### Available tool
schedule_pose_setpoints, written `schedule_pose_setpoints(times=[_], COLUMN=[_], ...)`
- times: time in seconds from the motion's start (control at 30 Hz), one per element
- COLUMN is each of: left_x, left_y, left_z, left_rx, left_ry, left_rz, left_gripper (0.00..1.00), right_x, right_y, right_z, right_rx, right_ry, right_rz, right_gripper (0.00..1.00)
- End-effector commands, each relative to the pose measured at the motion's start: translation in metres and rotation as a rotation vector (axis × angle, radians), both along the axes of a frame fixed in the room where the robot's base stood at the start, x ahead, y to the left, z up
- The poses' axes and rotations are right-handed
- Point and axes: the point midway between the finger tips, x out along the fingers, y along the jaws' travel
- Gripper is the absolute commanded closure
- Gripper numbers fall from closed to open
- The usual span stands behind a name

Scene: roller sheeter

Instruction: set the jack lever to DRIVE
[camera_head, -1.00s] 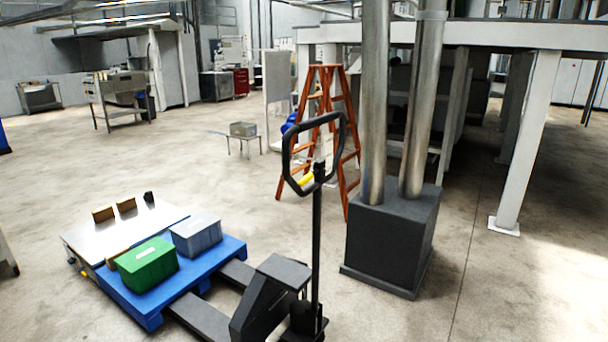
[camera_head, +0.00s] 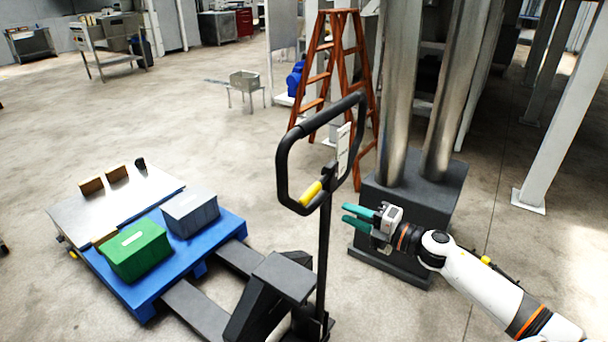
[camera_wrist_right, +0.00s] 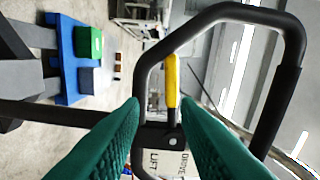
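The pallet jack's black loop handle (camera_head: 282,160) stands upright on its post in the head view. The yellow jack lever (camera_head: 311,193) sits inside the loop at its lower part. In the right wrist view the yellow lever (camera_wrist_right: 171,82) shows ahead, between the fingers, with a plate (camera_wrist_right: 160,160) below it marked LIFT and DRIVE. My right gripper (camera_head: 346,216) is open and empty, with teal fingers, just right of the handle post and pointing left toward it. The fingers are apart from the lever. My left gripper is not in view.
A blue pallet (camera_head: 150,292) on the jack's forks carries a green bin (camera_head: 138,252) and a grey bin (camera_head: 190,212). A dark box base with metal columns (camera_head: 440,185) stands behind my right gripper. An orange ladder (camera_head: 345,75) stands behind the handle.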

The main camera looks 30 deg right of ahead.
Motion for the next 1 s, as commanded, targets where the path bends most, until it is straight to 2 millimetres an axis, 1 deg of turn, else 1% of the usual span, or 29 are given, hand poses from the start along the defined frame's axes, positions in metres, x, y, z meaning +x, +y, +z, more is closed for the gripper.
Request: schedule_pose_setpoints(times=[0.03,0.17,0.27,0.4,0.47,0.57,0.8,1.0], left_x=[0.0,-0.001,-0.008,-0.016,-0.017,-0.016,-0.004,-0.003], left_y=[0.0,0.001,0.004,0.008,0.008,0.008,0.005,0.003], left_z=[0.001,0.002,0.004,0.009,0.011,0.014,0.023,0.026], left_rx=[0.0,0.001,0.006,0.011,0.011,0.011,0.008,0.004], left_ry=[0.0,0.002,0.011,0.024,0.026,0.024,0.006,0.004], left_rz=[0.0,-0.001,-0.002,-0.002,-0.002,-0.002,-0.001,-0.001], left_gripper=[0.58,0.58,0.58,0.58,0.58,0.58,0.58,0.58], right_x=[0.0,0.006,0.016,0.035,0.044,0.058,0.09,0.107], right_y=[0.005,0.009,0.013,0.02,0.023,0.029,0.042,0.05], right_z=[0.008,0.012,0.013,0.013,0.014,0.014,0.013,0.011], right_rx=[-0.019,-0.027,-0.026,-0.024,-0.024,-0.025,-0.022,-0.023], right_ry=[-0.012,-0.02,-0.02,-0.021,-0.021,-0.021,-0.019,-0.017], right_rz=[0.019,0.027,0.026,0.024,0.024,0.024,0.021,0.022], right_gripper=[0.71,0.71,0.71,0.71,0.71,0.71,0.71,0.71])
